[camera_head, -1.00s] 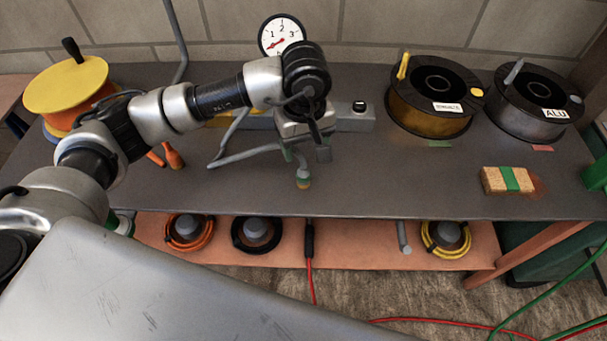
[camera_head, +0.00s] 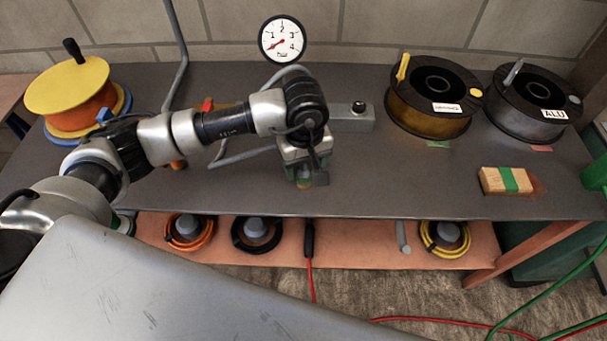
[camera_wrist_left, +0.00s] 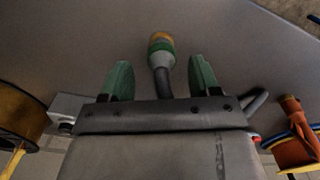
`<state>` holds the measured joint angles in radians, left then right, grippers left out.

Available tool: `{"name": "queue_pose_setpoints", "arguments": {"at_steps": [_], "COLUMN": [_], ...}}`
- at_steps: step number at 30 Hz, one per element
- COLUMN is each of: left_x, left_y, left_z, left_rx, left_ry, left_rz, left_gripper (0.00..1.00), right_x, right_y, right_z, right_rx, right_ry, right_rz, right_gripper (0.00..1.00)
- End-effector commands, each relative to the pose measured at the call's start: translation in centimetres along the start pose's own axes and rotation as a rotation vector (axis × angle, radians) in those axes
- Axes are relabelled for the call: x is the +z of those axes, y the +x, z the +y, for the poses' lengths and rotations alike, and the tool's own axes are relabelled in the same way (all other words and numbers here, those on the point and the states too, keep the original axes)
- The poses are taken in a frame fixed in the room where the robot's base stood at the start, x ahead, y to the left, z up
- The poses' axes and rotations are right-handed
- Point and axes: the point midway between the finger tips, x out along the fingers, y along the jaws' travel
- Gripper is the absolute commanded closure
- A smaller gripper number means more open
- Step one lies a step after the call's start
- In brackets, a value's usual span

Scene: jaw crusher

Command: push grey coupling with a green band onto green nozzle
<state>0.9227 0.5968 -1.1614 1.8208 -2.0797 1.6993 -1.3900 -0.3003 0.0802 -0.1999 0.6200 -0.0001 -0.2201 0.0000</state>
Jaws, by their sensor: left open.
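The grey coupling with a green band (camera_wrist_left: 161,52) has a brass-coloured end and sits on the end of a grey hose (camera_wrist_left: 164,84). In the head view my left gripper (camera_head: 303,172) is low over the bench near its front edge and hides most of the coupling. In the left wrist view the open green fingers of my left gripper (camera_wrist_left: 161,78) stand on both sides of the hose and the coupling's near end. A gap shows on each side. I cannot make out a green nozzle. My right gripper is out of view.
A yellow-topped reel (camera_head: 68,92) stands at the left. Two dark spools, one copper-coloured (camera_head: 432,97) and one marked ALU (camera_head: 538,104), stand at the back right. A wooden block with a green strap (camera_head: 506,180) lies at the right. A gauge (camera_head: 283,40) is behind.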

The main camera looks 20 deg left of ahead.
Motion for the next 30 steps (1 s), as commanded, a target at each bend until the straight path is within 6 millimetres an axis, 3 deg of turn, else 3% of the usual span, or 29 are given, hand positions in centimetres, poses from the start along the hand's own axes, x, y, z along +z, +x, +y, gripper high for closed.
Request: {"name": "queue_pose_setpoints", "arguments": {"at_steps": [9,21,30], "left_x": [-0.1,-0.1,-0.1], "left_y": [4.3,4.8,4.8], "left_z": [-0.2,-0.2,-0.2], "left_rx": [-0.003,-0.001,-0.001], "left_ry": [-0.001,0.000,0.000], "left_rz": [-0.003,-0.001,-0.001], "left_gripper": [0.38,0.38,0.83], "right_x": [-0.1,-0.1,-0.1], "right_y": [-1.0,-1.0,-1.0], "right_z": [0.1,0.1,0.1], "right_rx": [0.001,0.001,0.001], "right_ry": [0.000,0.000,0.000], "right_rz": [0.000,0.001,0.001], "right_gripper": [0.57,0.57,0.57]}}
